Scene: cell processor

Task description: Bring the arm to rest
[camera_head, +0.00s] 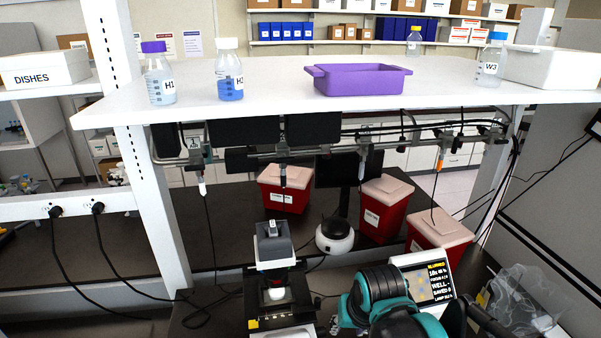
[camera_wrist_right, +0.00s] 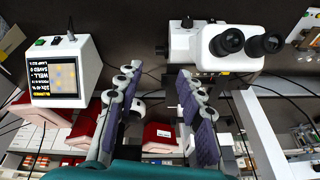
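My right arm (camera_head: 380,300) comes in from the bottom of the head view, teal and black, beside a device with a lit screen. My right gripper (camera_wrist_right: 158,85) shows clearly in the right wrist view. Its two fingers with purple pads stand wide apart with nothing between them. In the head view its fingers are mostly hidden by the arm. My left gripper is in neither view.
A microscope (camera_head: 276,275) stands left of my right arm; its eyepieces show in the wrist view (camera_wrist_right: 245,42). The screen device (camera_head: 428,283) is close on the right. Red bins (camera_head: 383,210) stand behind. A white shelf (camera_head: 270,100) holds bottles and a purple tray (camera_head: 358,82).

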